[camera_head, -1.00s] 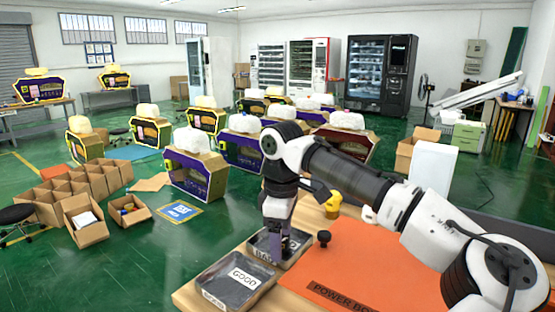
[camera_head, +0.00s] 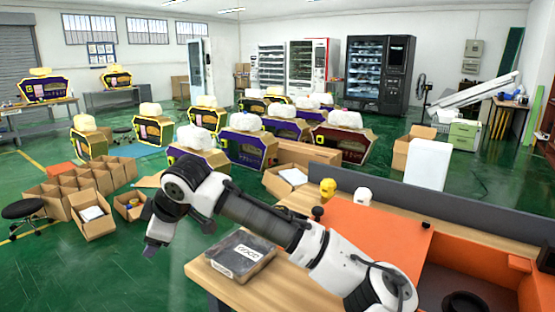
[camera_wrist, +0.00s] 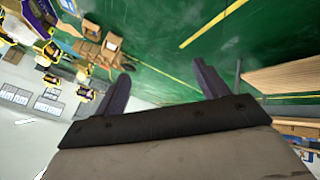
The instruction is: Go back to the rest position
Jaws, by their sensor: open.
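My gripper (camera_head: 150,250) hangs at the left of the worktable in the head view, beyond the table's left edge and over the green floor. In the wrist view, my gripper (camera_wrist: 162,78) has its two purple-grey fingers spread wide apart with nothing between them. Floor and room show behind them. My arm reaches across the front of the worktable (camera_head: 212,290) with its elbow raised at the left.
A dark tray (camera_head: 240,262) with a white label sits on the table's left corner beneath my arm. A yellow object (camera_head: 327,187) and an orange panel (camera_head: 365,235) are further right. Perfume display machines (camera_head: 248,145) and cardboard boxes (camera_head: 90,215) stand on the floor behind.

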